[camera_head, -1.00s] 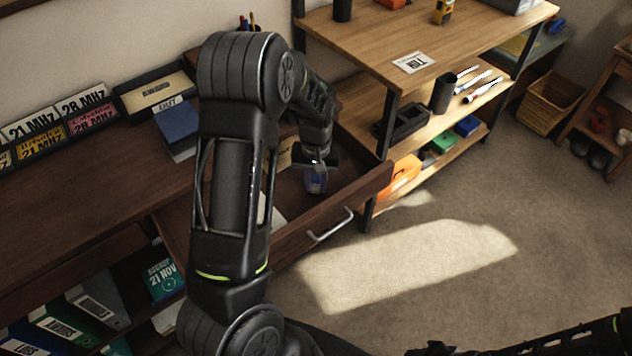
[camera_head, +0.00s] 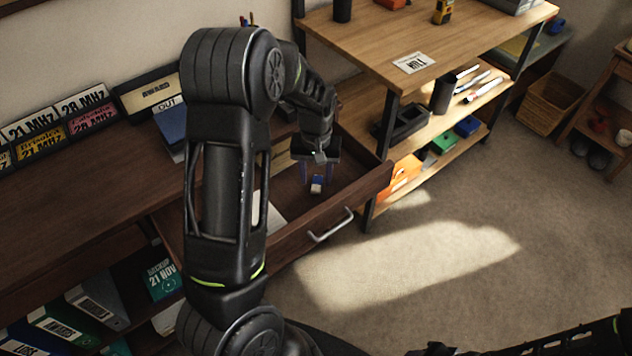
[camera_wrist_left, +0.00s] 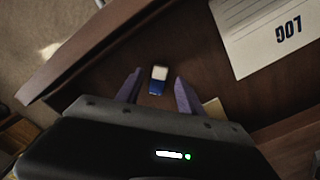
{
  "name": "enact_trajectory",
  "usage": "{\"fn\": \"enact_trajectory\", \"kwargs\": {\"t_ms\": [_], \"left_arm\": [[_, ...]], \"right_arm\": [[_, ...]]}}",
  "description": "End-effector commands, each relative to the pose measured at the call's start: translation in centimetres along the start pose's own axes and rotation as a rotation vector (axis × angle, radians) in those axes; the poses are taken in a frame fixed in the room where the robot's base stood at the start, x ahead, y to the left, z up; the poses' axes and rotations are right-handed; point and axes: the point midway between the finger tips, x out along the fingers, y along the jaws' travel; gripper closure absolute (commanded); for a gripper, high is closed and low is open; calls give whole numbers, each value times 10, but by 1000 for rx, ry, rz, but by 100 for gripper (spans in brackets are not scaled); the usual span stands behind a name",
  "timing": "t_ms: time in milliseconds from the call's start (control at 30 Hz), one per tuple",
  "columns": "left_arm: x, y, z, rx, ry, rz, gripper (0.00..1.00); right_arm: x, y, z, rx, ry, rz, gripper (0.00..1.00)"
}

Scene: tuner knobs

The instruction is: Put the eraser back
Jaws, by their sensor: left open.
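The eraser (camera_head: 317,185), a small block with a white end and a blue end, lies on the floor of the open desk drawer (camera_head: 310,230). It also shows in the left wrist view (camera_wrist_left: 157,79), apart from both fingers. My left gripper (camera_head: 318,172) is over the drawer, just above the eraser. Its two purple fingers are spread, and in the left wrist view the open gripper (camera_wrist_left: 158,92) has the eraser centred just beyond the gap between the fingertips. No part of a right gripper can be made out with certainty.
The drawer's front wall and handle (camera_head: 330,225) stand close to my gripper. A wooden shelf unit (camera_head: 440,90) is to the right. The carpet (camera_head: 410,265) in front is clear.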

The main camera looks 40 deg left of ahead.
Motion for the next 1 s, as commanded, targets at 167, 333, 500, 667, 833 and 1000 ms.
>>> {"fn": "enact_trajectory", "kwargs": {"t_ms": [167, 333, 500, 667, 833, 1000], "left_arm": [[-39, 1, -2, 1, 6, 3, 55], [-71, 1, -1, 1, 4, 2, 55], [-87, 0, 0, -1, 2, 0, 55], [-90, 0, 0, 0, 1, 0, 55], [-89, 0, 0, 0, 1, 0, 55], [-89, 0, 0, 0, 0, -1, 55]], "right_arm": [[2, 1, 0, 0, 0, 0, 64], [3, 1, 0, 0, 0, 0, 64], [4, 2, 0, 0, 0, 0, 64], [4, 2, 0, 0, 0, 0, 64], [4, 2, 0, 0, 0, 0, 64], [4, 2, 0, 0, 0, 0, 64]]}}
